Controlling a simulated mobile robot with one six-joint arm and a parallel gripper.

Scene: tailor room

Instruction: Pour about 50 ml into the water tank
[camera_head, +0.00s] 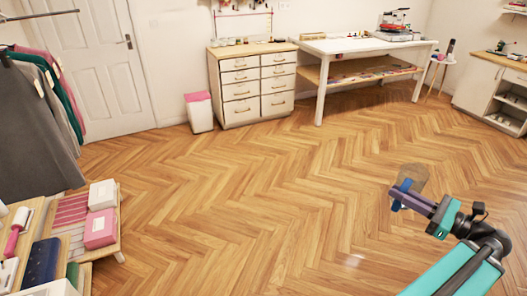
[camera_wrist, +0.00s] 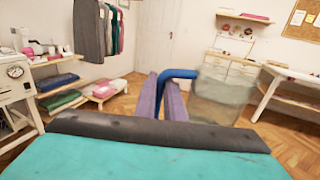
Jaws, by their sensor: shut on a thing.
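A clear jug (camera_head: 414,176) with a blue handle hangs in the air above the wooden floor at the right of the head view. My gripper (camera_head: 403,197) is shut on the handle. In the wrist view the jug (camera_wrist: 222,98) is to the right of my purple fingers (camera_wrist: 162,92), roughly upright, with the blue handle (camera_wrist: 180,74) between them. The jug looks see-through and greyish; the liquid level is hard to read. I cannot make out the water tank for certain in either view.
A white worktable (camera_head: 345,46) stands at the back, with a drawer cabinet (camera_head: 250,85) and a small bin (camera_head: 199,112) to its left. Low shelves with boxes (camera_head: 101,226) are at the front left. A white counter (camera_head: 490,83) is at the far right. The middle floor is clear.

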